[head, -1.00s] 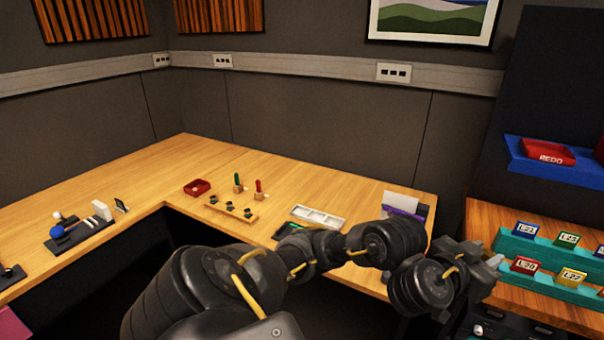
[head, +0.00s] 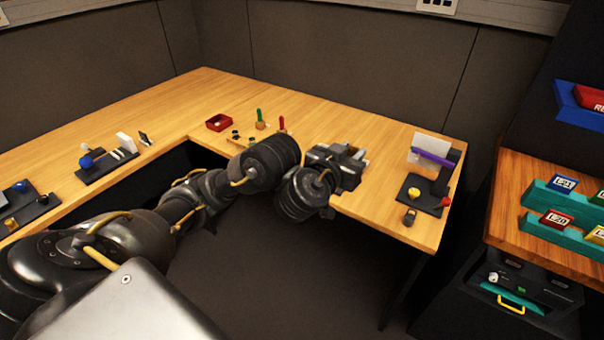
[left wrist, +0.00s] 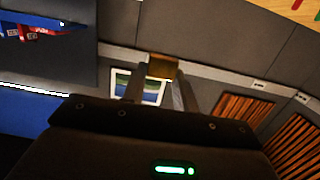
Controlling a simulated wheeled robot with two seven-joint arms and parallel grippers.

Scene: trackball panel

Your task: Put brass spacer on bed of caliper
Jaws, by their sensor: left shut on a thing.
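My left gripper (head: 352,154) is over the wooden desk in the head view, near its front edge. In the left wrist view its two fingers are shut on a brass spacer (left wrist: 163,66), a small brass-coloured block at the fingertips. The spacer cannot be made out in the head view. I cannot tell for sure which thing is the caliper; a pale tray and a dark item with green on it, seen earlier, are largely hidden behind my gripper and arm. My right gripper is not in view.
A red tray (head: 219,123) and green and red-handled tools (head: 260,119) stand farther back. A blue-ball device (head: 86,160) is at left. Teal racks (head: 562,203) are at right.

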